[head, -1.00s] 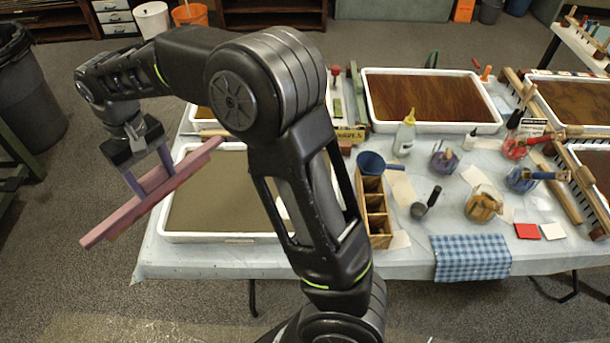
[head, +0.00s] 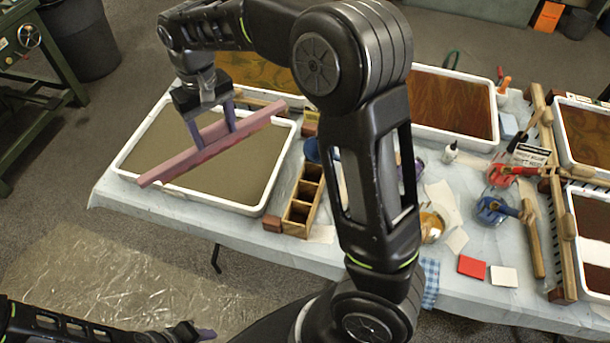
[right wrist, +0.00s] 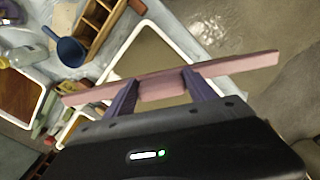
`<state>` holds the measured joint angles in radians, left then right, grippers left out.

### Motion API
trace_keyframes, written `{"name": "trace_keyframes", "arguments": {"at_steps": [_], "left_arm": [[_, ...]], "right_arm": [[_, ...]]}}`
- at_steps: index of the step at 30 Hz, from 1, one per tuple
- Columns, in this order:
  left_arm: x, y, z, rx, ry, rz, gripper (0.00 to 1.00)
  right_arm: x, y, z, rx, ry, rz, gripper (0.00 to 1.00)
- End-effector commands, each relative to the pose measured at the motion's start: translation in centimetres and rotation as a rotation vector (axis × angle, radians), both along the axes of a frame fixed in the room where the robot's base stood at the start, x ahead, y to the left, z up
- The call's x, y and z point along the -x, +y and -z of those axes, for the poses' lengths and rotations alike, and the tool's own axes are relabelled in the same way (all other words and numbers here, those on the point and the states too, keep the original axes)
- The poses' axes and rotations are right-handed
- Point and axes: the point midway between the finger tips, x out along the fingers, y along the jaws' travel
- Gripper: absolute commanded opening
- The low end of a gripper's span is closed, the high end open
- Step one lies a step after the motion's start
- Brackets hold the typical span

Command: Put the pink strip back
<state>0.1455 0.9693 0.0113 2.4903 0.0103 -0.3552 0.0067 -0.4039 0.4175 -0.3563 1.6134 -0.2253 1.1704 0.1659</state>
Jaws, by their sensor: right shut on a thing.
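The pink strip (head: 254,122) is a long bar held in my right gripper (head: 211,128). The gripper is shut on it near the middle. In the head view the strip slants from lower left to upper right, in front of a white-rimmed tray of grey-brown liquid (head: 271,178). It appears to be above the tray; its height is hard to judge. The right wrist view shows the strip (right wrist: 240,68) across both purple fingers, its ends sticking out on either side. My left gripper (head: 205,334) shows only partly at the bottom edge; its opening is unclear.
A wooden divided box (head: 289,214) and a dark red block (head: 271,223) stand right of the grey tray. Brown-liquid trays (head: 480,143) lie behind. Jars, a red card (head: 472,266) and a white card (head: 504,276) crowd the right. Plastic sheeting (head: 130,275) covers the floor in front.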

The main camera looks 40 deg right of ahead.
Motion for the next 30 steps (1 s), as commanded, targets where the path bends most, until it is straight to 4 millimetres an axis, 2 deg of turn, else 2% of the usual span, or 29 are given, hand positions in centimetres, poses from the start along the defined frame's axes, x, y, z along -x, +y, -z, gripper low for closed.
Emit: {"name": "trace_keyframes", "arguments": {"at_steps": [9,14,17,20,30], "left_arm": [[0.0,0.0,0.0,0.0,-0.001,0.0,0.36],[0.0,0.0,0.1,0.0,0.0,0.0,0.36],[0.0,0.0,0.2,0.001,-0.001,0.0,0.36],[0.0,0.0,0.3,0.001,-0.001,0.001,0.36],[-0.1,-0.1,0.9,0.002,-0.004,0.001,0.36]], "right_arm": [[0.0,-0.1,0.0,0.0,0.0,0.016,0.31],[0.0,-1.1,0.1,0.0,0.0,0.155,0.31],[0.1,-2.5,0.1,-0.001,0.0,0.344,0.31],[0.2,-4.3,0.2,-0.002,-0.001,0.61,0.31],[1.8,-12.3,0.5,-0.005,0.002,1.795,0.31]]}}
